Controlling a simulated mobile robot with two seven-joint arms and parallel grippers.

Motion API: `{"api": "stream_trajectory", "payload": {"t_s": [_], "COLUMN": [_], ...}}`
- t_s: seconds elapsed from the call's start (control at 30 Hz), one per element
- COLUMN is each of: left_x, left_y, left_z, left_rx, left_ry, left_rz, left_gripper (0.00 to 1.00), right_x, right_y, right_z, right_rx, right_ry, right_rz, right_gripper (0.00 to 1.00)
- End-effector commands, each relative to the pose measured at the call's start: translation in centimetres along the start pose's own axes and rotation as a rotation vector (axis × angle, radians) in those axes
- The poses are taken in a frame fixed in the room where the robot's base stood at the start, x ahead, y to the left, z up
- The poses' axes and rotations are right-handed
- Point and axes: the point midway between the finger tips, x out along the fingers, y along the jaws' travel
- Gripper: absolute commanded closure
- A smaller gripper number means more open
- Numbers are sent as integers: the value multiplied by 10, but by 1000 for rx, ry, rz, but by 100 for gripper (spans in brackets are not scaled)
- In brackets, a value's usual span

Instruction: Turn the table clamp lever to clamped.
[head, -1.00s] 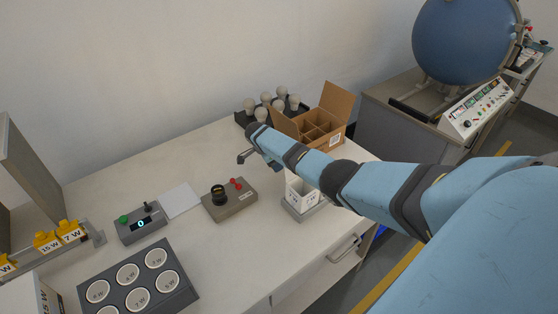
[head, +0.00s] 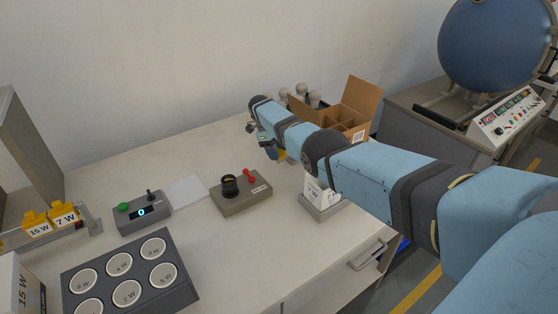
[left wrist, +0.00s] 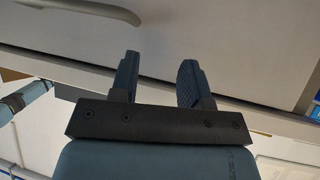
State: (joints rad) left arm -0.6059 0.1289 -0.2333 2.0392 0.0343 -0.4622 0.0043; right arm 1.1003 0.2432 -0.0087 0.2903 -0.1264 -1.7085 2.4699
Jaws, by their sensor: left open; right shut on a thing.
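My right gripper (head: 272,153) points down over the back part of the table, beyond the grey socket box. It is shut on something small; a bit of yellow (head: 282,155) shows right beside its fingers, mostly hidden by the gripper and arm. I cannot tell for certain whether this is the clamp lever, or its position. A red lever (head: 248,176) stands on the grey box with a black socket (head: 240,193), apart from the gripper. My left gripper (left wrist: 160,64) is open and empty in the left wrist view, near a pale drawer front (left wrist: 235,45).
Behind my right arm stand an open cardboard box (head: 362,102) and several bulbs (head: 302,90). A white box (head: 318,193) sits on a grey base under the forearm. A dark tray of labelled wells (head: 148,283) and a control box (head: 143,212) are left.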

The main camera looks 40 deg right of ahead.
Motion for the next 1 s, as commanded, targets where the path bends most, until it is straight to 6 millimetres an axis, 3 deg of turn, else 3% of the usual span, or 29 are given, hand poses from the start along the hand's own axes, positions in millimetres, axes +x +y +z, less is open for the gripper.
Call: {"api": "stream_trajectory", "payload": {"t_s": [0.77, 0.8, 0.9, 1.0], "left_x": [5, 5, 5, 5], "left_y": [2, 1, 0, 0], "left_z": [4, 5, 5, 5], "left_rx": [-19, -17, -13, -11], "left_ry": [-5, -5, -6, -6], "left_rz": [3, 3, 3, 2], "left_gripper": [57, 57, 57, 57], "right_x": [0, 0, 0, 0], "right_y": [-1, -1, -1, 0], "right_z": [-1, -1, -1, -1], "right_rx": [104, 104, 103, 102], "right_ry": [2, 2, 2, 2], "right_rz": [43, 43, 44, 44], "right_gripper": [92, 45, 24, 24]}}
